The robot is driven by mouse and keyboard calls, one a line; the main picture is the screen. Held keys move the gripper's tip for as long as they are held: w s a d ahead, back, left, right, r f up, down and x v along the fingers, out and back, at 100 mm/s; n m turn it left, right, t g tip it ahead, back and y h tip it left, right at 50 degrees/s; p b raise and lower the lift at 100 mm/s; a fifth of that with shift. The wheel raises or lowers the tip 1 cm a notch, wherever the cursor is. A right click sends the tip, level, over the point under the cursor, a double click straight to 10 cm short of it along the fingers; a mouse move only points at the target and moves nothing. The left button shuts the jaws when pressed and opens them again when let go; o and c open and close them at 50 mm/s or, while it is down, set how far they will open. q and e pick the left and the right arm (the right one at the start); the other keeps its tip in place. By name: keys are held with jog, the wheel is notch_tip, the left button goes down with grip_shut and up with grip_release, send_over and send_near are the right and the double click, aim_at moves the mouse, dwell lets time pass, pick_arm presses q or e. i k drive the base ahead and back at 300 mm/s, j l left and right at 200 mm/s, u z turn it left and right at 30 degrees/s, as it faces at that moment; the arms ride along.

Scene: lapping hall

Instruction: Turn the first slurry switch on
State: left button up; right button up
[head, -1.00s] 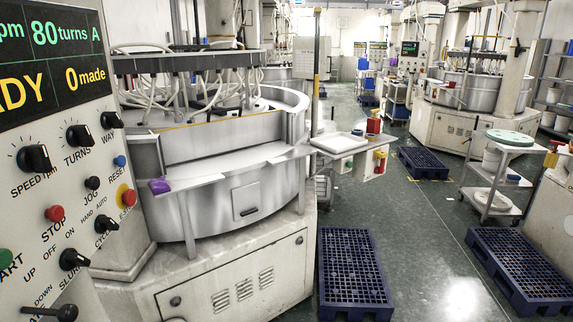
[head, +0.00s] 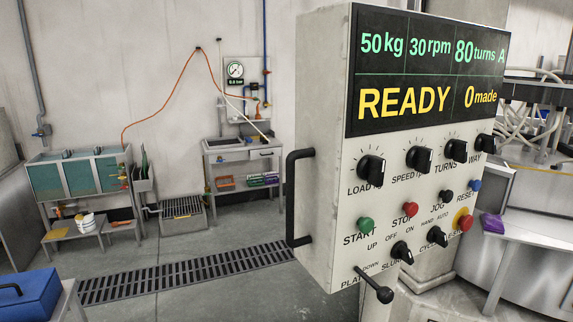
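The slurry switch (head: 402,252) is a black rotary knob low on the white control panel (head: 345,215), with OFF and ON lettered above it. Its label below is partly hidden by the knob and lever. I cannot tell clearly which mark it points to. The panel's display (head: 428,75) reads 50 kg, 30 rpm, 80 turns, READY and 0 made. Neither of my grippers is in view.
The black platen lever (head: 376,287) sticks out just below and left of the switch. The cycle knob (head: 437,236) and red emergency button (head: 464,221) are to its right. A black handle (head: 292,198) is on the panel's left side. Open floor with a drain grate (head: 190,268) lies left.

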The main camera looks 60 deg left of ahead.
aim_at(400, 249)
jog(key=j+u, duration=0.15)
jog(key=u, duration=1.5)
jog(key=l+u, duration=0.2)
jog(key=l, duration=0.55)
jog(key=l+u, duration=0.15)
jog(key=l, duration=0.6)
jog(key=k+l+u, duration=0.2)
jog(key=l, duration=0.55)
jog(key=i, duration=0.05)
